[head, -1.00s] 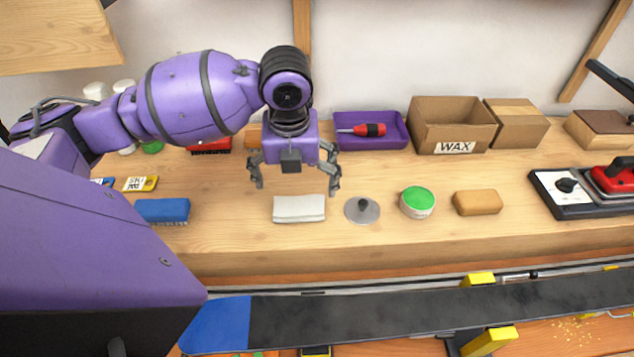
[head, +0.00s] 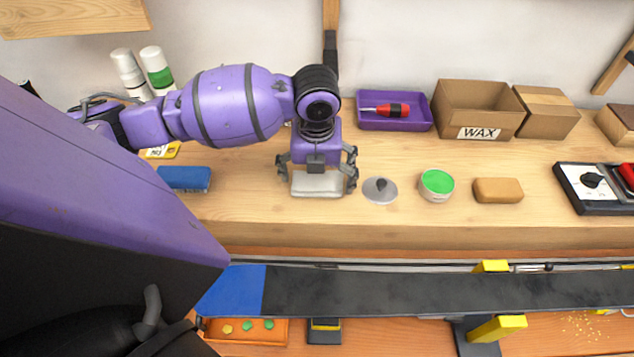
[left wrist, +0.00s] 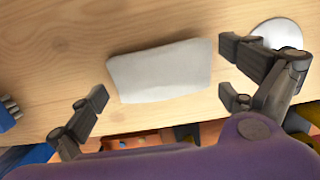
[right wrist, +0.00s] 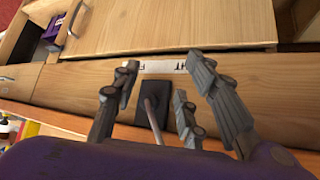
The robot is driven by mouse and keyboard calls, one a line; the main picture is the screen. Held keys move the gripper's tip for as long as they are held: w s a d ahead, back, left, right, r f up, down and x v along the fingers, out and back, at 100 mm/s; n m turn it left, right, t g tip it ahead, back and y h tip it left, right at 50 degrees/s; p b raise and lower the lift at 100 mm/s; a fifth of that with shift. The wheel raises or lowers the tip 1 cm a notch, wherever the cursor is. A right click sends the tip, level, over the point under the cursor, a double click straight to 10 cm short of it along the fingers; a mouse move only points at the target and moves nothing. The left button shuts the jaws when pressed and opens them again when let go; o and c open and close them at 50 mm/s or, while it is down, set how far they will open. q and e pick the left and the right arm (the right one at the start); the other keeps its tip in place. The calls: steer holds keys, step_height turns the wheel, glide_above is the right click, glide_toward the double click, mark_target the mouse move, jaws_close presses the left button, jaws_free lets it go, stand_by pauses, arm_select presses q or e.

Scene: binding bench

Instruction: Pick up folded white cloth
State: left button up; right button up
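The folded white cloth (head: 318,185) lies flat on the wooden bench top, partly covered by my left gripper in the head view. It shows whole in the left wrist view (left wrist: 160,72). My left gripper (head: 318,180) is open above the cloth, its fingers spread to either side. In the left wrist view the fingers (left wrist: 165,97) stand beyond the cloth's left and right ends and do not grip it. My right gripper (right wrist: 165,90) is open and empty in the right wrist view, facing wooden drawer fronts.
A grey round lid (head: 380,190) lies just right of the cloth, then a green-topped tin (head: 437,184) and a tan block (head: 498,190). A blue brush (head: 184,178) lies left. A purple tray (head: 395,112) and WAX box (head: 475,108) stand behind.

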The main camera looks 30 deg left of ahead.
arm_select(q)
steer(key=c, duration=0.6)
steer(key=shift+r, duration=0.1)
steer(key=shift+r, duration=0.6)
steer(key=s+d+r, duration=0.6)
steer(key=d+r, duration=0.5)
steer(key=d, duration=0.1)
steer(key=shift+d+r+p, duration=0.3)
steer(key=shift+d+p, duration=0.05)
steer(key=shift+p, duration=0.05)
steer(key=o, duration=0.3)
steer(key=shift+c, duration=1.4)
